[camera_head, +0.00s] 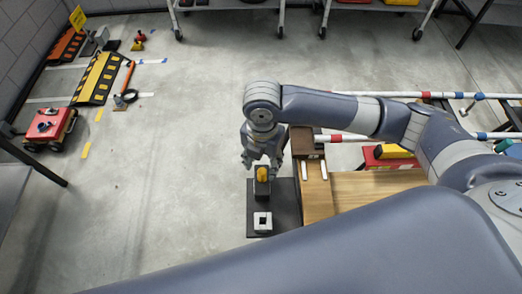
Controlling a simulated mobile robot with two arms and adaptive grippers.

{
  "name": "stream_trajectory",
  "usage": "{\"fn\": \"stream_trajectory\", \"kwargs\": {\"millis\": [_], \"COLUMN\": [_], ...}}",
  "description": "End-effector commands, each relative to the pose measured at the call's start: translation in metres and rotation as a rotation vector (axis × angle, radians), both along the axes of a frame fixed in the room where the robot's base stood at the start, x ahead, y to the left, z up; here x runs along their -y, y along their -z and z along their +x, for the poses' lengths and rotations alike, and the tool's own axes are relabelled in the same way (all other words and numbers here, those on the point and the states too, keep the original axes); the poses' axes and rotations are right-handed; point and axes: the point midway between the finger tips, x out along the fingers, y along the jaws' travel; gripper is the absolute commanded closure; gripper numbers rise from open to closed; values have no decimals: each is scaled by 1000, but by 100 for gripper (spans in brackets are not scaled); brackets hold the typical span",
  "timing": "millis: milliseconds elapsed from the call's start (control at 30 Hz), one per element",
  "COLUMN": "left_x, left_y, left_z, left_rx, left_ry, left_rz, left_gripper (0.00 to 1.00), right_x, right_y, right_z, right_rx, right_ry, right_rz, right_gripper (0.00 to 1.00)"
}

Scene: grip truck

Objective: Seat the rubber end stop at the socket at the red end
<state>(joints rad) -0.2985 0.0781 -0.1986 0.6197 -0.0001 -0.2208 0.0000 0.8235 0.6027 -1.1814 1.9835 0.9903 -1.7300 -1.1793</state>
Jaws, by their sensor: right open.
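My right gripper (262,159) points down, open, just above a dark block with a yellow top (263,175). I cannot tell whether its fingers touch that block, or whether the block is the rubber end stop. The block stands on a dark plate (288,211) on the floor. A pale square piece with a dark square opening (262,217) sits nearer on the same plate; it looks like a socket. My left gripper is out of view.
A wooden deck (374,186) with a brown block (302,141) and white strips adjoins the plate. A red cart (50,127) and a black-and-yellow ramp (97,78) stand far left. The floor left of the plate is clear.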

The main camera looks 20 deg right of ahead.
Motion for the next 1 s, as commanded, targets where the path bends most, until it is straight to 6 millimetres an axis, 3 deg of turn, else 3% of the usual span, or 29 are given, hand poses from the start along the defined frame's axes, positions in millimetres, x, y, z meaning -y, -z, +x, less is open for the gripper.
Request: {"fn": "stream_trajectory", "kwargs": {"millis": [167, 400, 600, 800, 1000], "left_x": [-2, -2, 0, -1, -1], "left_y": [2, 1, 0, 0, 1], "left_z": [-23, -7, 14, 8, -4], "left_rx": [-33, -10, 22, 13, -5], "left_ry": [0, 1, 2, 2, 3], "left_rz": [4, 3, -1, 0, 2], "left_gripper": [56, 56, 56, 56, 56], "right_x": [0, 0, 0, 0, 0], "right_y": [35, 65, 72, 72, 72], "right_z": [-1, 0, 0, 0, 0], "right_rx": [-3, 0, 1, 1, 1], "right_ry": [1, 0, 0, 0, 0], "right_rz": [-2, 0, 0, 0, 0], "right_gripper": [55, 55, 55, 55, 98]}}
